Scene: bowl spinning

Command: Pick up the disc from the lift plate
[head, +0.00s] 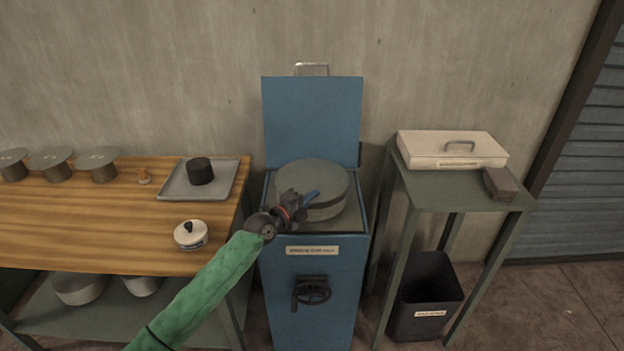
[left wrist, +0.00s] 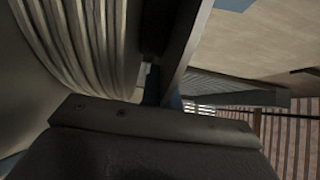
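A grey round disc (head: 316,176) lies flat on top of a short stack in the open blue cabinet (head: 313,268). My right gripper is not in view.
The cabinet's raised blue lid (head: 311,120) stands behind the stack, and a crank wheel (head: 313,291) is on its front. A wooden table (head: 95,225) with a tray (head: 222,187) is left. A green side table (head: 440,190) with a white case (head: 450,149) is right, above a black bin (head: 425,290).

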